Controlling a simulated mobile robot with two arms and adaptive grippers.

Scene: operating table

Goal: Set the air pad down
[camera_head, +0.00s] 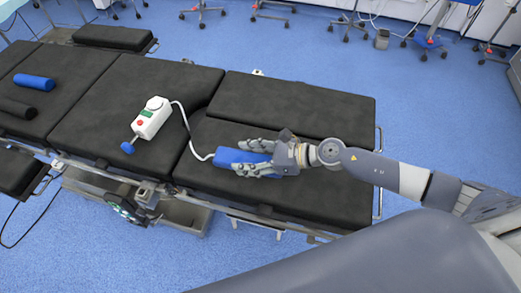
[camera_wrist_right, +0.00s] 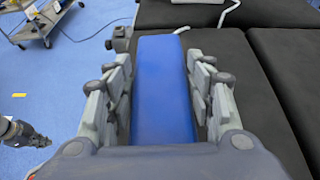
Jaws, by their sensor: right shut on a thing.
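The blue air pad (camera_head: 240,157) is over the near right part of the black operating table (camera_head: 235,182). A white tube joins it to a white device (camera_head: 152,118) with a red button and a blue knob, which rests on the table's middle. My right gripper (camera_head: 262,165) is shut on the air pad, with its fingers along both sides. In the right wrist view the air pad (camera_wrist_right: 165,90) lies lengthwise between the fingers of the gripper (camera_wrist_right: 160,95). I cannot tell whether its underside touches the table.
A blue roll (camera_head: 34,82) and a black roll (camera_head: 17,107) lie at the table's left end. The black cushion around the pad is clear. Metal rails run along the table edges. Wheeled stands (camera_head: 430,45) are on the blue floor at the back.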

